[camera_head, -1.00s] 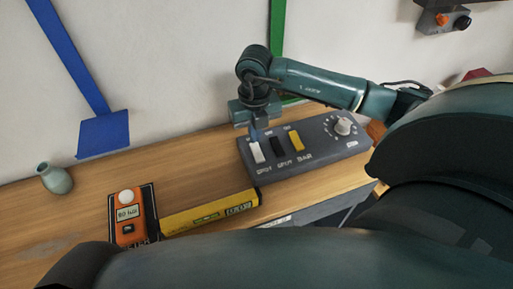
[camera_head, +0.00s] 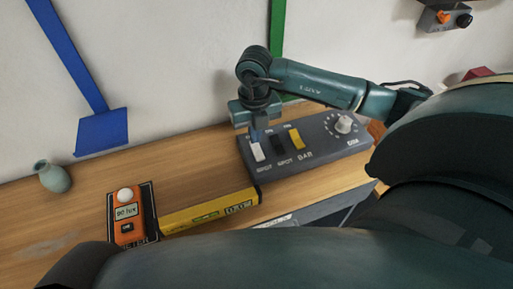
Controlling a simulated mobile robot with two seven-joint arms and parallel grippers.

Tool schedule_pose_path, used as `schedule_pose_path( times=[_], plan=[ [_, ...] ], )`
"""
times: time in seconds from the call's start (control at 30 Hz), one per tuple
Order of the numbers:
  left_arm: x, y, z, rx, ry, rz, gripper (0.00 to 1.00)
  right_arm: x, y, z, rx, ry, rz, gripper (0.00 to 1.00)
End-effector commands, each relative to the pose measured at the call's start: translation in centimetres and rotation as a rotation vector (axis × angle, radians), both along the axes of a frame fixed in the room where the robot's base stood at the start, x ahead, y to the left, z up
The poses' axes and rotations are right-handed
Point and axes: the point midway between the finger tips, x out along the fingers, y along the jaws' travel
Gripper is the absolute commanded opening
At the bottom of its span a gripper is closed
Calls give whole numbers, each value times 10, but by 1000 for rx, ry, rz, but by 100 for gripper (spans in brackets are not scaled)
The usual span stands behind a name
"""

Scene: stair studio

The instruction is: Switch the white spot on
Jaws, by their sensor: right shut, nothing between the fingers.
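A grey control box (camera_head: 335,163) stands on the wooden bench. It has a white rocker switch (camera_head: 258,153) marked SPOT at its left end, a black one (camera_head: 279,147) also marked SPOT, a yellow one (camera_head: 296,139) marked BAR, and a DIM knob (camera_head: 344,124). My right gripper (camera_head: 257,136) points down, shut and empty, with its fingertips at the upper end of the white switch. They hide that end, so I cannot tell its tilt for sure. An orange light meter (camera_head: 127,238) lies at the front left; its reading seems to be about 90 lux. My left gripper is not in view.
A yellow spirit level (camera_head: 209,212) lies between meter and box. A small grey-green vase (camera_head: 53,177) stands at the left. Blue (camera_head: 103,133) and green (camera_head: 277,45) uprights stand at the wall. A small grey box (camera_head: 444,18) with knobs hangs upper right.

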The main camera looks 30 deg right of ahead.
Motion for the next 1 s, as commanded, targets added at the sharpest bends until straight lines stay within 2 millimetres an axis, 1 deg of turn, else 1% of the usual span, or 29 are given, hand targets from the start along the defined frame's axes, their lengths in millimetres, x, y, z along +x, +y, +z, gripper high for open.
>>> schedule_pose_path(
  times=[1.0],
  plan=[
    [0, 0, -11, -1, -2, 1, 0, 0, 0, -16, 0, 0, 0, 0]
  ],
)
